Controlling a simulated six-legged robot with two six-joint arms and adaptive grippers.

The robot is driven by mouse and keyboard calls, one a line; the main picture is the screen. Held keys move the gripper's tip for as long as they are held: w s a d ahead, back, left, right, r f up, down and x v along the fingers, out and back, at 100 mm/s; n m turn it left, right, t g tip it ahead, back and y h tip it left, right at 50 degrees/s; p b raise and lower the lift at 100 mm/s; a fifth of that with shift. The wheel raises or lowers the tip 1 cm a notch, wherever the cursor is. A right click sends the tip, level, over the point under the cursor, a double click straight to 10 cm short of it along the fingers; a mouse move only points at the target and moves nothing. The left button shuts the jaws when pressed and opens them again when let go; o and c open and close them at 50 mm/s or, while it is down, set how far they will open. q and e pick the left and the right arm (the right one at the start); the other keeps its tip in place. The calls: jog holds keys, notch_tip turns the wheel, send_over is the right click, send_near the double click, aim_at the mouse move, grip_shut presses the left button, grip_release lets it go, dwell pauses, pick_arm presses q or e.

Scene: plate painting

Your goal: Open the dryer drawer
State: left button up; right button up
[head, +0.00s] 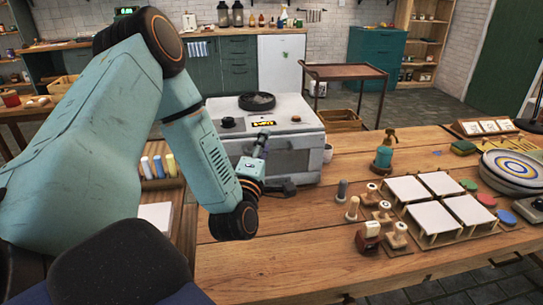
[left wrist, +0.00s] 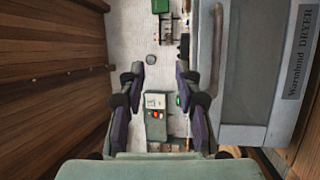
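The dryer (head: 296,150) is a pale box on the wooden table, with a dark-windowed drawer front and a lit display on top. My left gripper (head: 268,162) is in front of the drawer's left part and hides some of it. In the left wrist view, my left gripper (left wrist: 163,78) is open, its two fingers apart with nothing held between them. The dryer (left wrist: 258,65) fills the right side there, with its label reading "DRYER". A grey bar (left wrist: 217,50) along its near edge lies just right of the right finger; contact cannot be told. My right gripper is not in view.
The table in front of the dryer is clear.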

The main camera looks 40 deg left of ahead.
pick_arm(q)
jog(key=b, duration=0.7)
send_near(270, 152)
jog(key=x, duration=1)
jog(key=shift+w+a+f+b, duration=0.15)
jog(key=shift+a+f+b, duration=0.05)
jog(key=shift+a+b, duration=0.1)
jog(key=shift+d+r, duration=0.1)
jog(key=shift+d, duration=0.05)
jog(key=shift+c, duration=0.5)
grip_shut()
